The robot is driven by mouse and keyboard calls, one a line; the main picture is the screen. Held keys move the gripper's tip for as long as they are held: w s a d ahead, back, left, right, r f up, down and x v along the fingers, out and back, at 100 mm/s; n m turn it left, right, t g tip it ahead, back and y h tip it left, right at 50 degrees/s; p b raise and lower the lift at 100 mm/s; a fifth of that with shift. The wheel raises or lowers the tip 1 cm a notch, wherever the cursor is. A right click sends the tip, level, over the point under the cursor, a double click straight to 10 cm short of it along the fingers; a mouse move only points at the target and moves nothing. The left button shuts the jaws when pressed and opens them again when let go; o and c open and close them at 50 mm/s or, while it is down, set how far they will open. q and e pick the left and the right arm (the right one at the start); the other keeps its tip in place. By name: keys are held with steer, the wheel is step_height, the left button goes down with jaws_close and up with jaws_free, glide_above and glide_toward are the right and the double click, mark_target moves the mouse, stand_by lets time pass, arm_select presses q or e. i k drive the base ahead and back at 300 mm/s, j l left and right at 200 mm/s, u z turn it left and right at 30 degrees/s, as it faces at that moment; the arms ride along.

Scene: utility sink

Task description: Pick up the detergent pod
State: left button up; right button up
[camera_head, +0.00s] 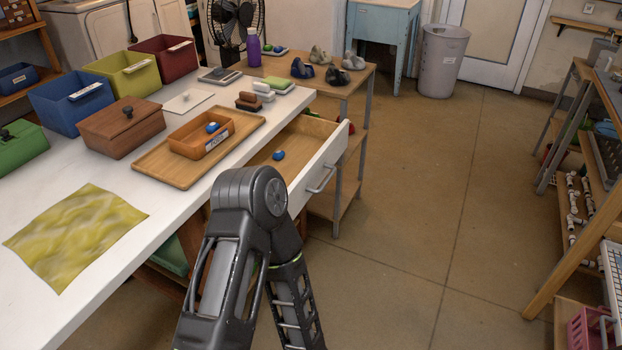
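One small blue detergent pod (278,155) lies on the floor of the open wooden drawer (307,141), near its front left part. Another blue and white pod (212,128) sits in a small orange bin (188,146) with a label on its front. The bin stands on a wooden tray on the white counter. One of my arms rises from the bottom middle, its dark joint just in front of the drawer. Neither of my grippers shows.
The white counter (113,238) holds a yellow cloth (76,233), a brown lidded box (124,127) and coloured bins along the back. The drawer front with its handle (321,179) sticks out over the floor. The floor (420,220) to the right is clear.

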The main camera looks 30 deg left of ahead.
mark_target(278, 154)
steer(key=u, duration=0.35)
steer(key=i+l+u, duration=0.2)
steer(key=u, duration=0.15)
steer(key=i+l+u, duration=0.2)
steer(key=u, duration=0.2)
steer(key=i+l+u, duration=0.15)
steer(key=l+u, duration=0.2)
steer(key=i+l, duration=0.15)
steer(key=l, duration=0.3)
steer(key=i+l+u, duration=0.1)
steer(key=l, duration=0.35)
steer(key=i+l, duration=0.2)
steer(key=l, duration=0.25)
steer(key=i+l+u, duration=0.15)
steer(key=l, duration=0.3)
steer(key=i+l, duration=0.1)
steer(key=l, duration=0.35)
steer(key=i+l+u, duration=0.1)
steer(key=l, duration=0.4)
